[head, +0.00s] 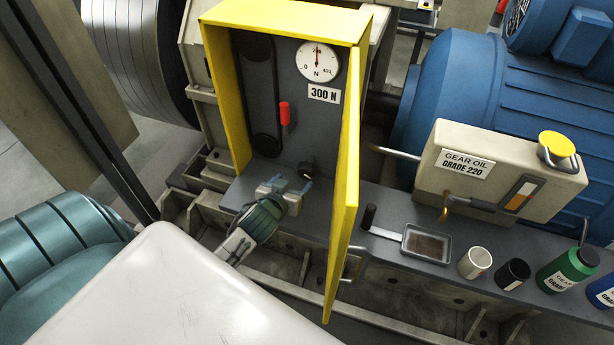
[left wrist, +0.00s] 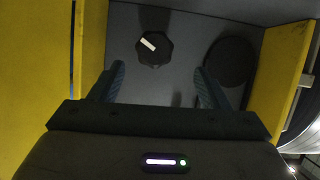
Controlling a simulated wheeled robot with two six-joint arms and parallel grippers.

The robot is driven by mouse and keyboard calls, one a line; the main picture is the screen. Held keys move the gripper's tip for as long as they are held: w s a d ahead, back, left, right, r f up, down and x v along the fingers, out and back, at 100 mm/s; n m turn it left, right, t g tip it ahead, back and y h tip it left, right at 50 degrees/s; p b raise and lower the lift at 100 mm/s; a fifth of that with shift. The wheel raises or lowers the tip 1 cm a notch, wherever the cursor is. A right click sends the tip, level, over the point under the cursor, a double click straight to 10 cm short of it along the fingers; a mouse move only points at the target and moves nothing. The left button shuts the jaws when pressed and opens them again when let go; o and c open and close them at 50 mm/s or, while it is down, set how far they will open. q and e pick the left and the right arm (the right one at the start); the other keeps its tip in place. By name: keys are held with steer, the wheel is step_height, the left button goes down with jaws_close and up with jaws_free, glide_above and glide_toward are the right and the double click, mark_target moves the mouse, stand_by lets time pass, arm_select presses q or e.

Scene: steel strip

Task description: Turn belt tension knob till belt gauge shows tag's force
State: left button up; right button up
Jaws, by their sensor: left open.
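The dark tension knob (head: 310,172) sits low on the cabinet's back panel. In the left wrist view the knob (left wrist: 154,53) is black and lobed, with a white mark slanting down to the right. My left gripper (head: 287,188) is open in front of the knob. In the wrist view its fingertips (left wrist: 158,75) are apart and empty, with the knob ahead between them. My right gripper is not in view.
A yellow cabinet frame (head: 225,95) and its open door (head: 345,200) flank my left gripper. The belt (head: 262,95) and a red handle (head: 284,113) are inside.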

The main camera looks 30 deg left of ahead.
mark_target(308, 168)
arm_select(q)
steer(key=x, duration=0.7)
steer(key=p+x, duration=0.1)
steer(key=x, duration=0.3)
steer(key=shift+w+d+r, duration=0.15)
steer(key=shift+d+r, duration=0.05)
steer(key=shift+d, duration=0.15)
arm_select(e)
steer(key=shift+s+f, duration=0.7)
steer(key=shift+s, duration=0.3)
arm_select(q)
steer(key=c, duration=1)
